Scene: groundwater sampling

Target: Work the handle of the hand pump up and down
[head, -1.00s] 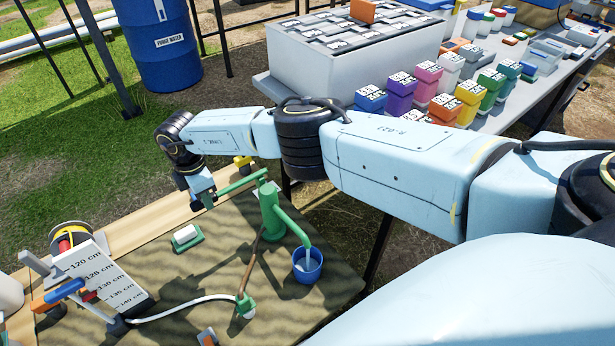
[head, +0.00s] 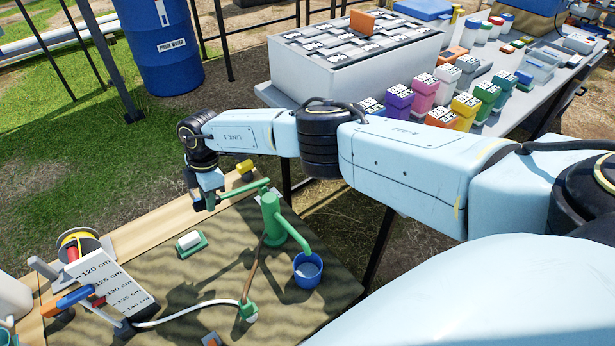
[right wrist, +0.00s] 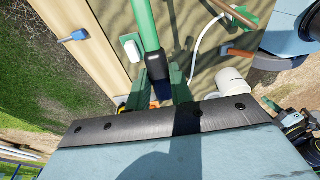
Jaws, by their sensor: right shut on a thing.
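The green hand pump (head: 272,218) stands upright on the sand-coloured mat of the low table in the head view. Its green handle (head: 245,189) reaches left from the pump top, sloping slightly down toward its outer end. My right gripper (head: 208,197) is shut on that outer end. In the right wrist view the handle (right wrist: 143,22) runs down to a black grip (right wrist: 160,88) between the fingers, which partly hide it. The pump's spout points down toward a blue bucket (head: 308,268) beside the pump. My left gripper is not in view.
A green block with a white top (head: 190,242) lies near the handle. A reel with a depth card (head: 110,285) stands at the left. A hose lies on the mat. Behind, a table holds a large grey box (head: 350,70) and several coloured bottles.

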